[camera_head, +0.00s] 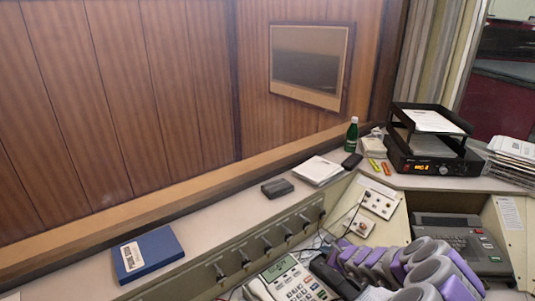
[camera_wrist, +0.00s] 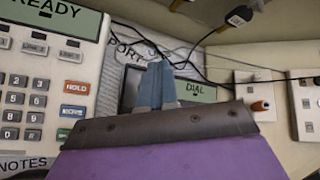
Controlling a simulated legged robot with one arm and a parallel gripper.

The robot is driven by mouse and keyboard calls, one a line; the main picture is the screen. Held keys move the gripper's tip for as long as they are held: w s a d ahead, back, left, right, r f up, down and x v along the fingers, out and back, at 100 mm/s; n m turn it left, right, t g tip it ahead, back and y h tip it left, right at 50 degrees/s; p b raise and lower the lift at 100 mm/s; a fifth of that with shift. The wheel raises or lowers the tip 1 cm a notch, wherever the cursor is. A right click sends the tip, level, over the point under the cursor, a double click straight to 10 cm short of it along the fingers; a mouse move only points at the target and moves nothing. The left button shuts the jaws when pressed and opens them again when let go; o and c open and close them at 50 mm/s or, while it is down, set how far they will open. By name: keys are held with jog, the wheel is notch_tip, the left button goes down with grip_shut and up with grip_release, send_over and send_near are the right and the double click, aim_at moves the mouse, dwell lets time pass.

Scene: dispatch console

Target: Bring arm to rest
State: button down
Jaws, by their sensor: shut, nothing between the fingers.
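My gripper (camera_wrist: 156,84) shows in the wrist view with its two blue-grey fingers together and nothing between them. Its dark plate and purple body fill the bottom of that view. The fingers point toward a small device with a DIAL display (camera_wrist: 200,92), and overlap part of it. I cannot tell how far apart they are. In the head view my grey and purple arm (camera_head: 410,268) lies low over the console at the bottom right, bent back on itself. The fingertips cannot be made out there.
A desk phone (camera_head: 288,281) stands left of my arm; its READY display (camera_wrist: 52,14) shows in the wrist view. Loose cables (camera_wrist: 180,62) and a socket plate with an orange plug (camera_wrist: 260,105) are close by. A second phone (camera_head: 455,240) sits right. The blue book (camera_head: 147,253) lies far left.

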jog(key=s+a+r+n+y, duration=0.3)
jog(key=a+r+n+y, duration=0.45)
jog(key=a+r, duration=1.05)
jog(key=s+a+r+n+g, duration=0.65)
jog(key=s+a+n, duration=0.35)
jog(key=s, duration=0.4)
jog(key=s+n+g+h, duration=0.3)
jog(key=s+n+g, duration=0.15)
jog(key=s, duration=1.15)
jog(key=s+d+f+n+g+h, duration=0.1)
jog(key=s+d+f+n+h, duration=0.1)
jog(key=s+d+h, duration=0.6)
jog(key=s+d+f, duration=0.1)
jog(key=s+d, duration=0.5)
jog(key=s, duration=0.3)
jog(key=shift+s+d, duration=0.25)
jog(key=shift+s, duration=0.1)
